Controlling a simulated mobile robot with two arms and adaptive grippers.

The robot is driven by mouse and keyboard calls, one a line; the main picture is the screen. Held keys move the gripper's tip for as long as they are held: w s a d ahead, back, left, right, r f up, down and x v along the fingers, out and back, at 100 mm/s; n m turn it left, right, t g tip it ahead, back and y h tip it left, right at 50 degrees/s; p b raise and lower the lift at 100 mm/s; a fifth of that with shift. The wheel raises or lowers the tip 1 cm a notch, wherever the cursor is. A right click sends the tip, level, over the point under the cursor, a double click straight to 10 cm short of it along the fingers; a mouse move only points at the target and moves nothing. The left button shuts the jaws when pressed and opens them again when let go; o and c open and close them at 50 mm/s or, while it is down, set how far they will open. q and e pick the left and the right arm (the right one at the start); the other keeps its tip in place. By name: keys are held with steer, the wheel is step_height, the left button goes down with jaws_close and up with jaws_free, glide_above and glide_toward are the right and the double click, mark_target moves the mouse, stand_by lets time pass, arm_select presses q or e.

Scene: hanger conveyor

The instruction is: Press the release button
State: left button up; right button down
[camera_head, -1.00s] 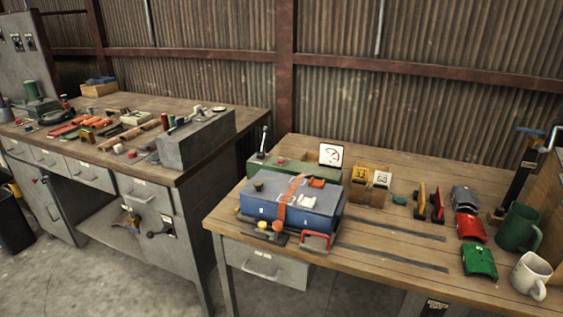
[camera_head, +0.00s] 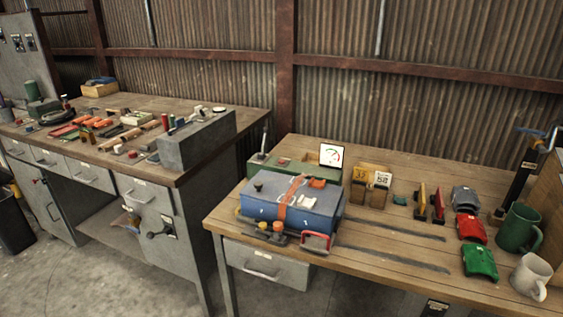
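Neither of my grippers is in view. No button here is clearly marked as the release button. A blue box (camera_head: 268,207) with an orange strap (camera_head: 291,192) sits on the right bench and has a dark knob (camera_head: 258,187) and an orange-red piece (camera_head: 317,183) on top. A small red round piece (camera_head: 132,154) lies near that bench's front edge. I cannot tell which of these is a button.
Small tools crowd the left bench (camera_head: 190,104).

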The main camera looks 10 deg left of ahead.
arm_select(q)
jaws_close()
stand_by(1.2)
